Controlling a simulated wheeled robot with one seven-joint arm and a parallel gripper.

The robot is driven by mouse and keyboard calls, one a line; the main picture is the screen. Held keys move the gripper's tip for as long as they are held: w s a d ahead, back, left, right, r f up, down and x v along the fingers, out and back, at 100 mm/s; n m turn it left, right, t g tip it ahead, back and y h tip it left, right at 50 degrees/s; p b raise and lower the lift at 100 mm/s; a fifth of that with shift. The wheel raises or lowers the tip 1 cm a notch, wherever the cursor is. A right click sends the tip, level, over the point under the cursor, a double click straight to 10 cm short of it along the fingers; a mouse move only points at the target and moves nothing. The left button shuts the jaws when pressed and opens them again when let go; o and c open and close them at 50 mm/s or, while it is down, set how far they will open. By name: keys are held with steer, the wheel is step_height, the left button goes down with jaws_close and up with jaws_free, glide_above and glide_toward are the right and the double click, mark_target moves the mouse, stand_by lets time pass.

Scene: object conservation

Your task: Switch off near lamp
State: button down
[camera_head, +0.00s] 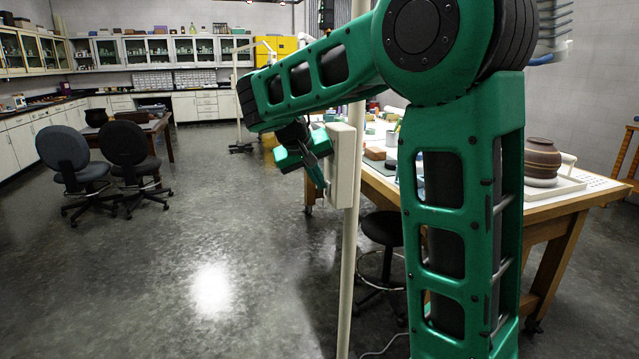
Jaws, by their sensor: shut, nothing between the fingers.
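The near lamp's pale pole (349,250) stands upright in front of me, right of the picture's middle. A pale box (343,165) is fixed on the pole at about table height. My gripper (321,183) is shut and empty, just left of this box in the picture, with its fingers pointing down and to the right. I cannot tell whether the fingertips touch the box. No switch button can be made out on the box. The lamp's head is out of view, and my arm hides part of the upper pole.
A wooden table (553,222) with a ribbed pot (543,158) and several small items stands behind my arm. A black stool (383,229) is beneath its edge. A second pale pole stand (238,100) is farther back. Two office chairs (127,146) stand left. The middle floor is clear.

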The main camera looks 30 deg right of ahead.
steer(key=shift+r, duration=0.8)
steer(key=w+a+v, duration=0.1)
steer(key=v, duration=1.1)
steer(key=shift+f, duration=0.25)
steer(key=shift+w+a, duration=0.1)
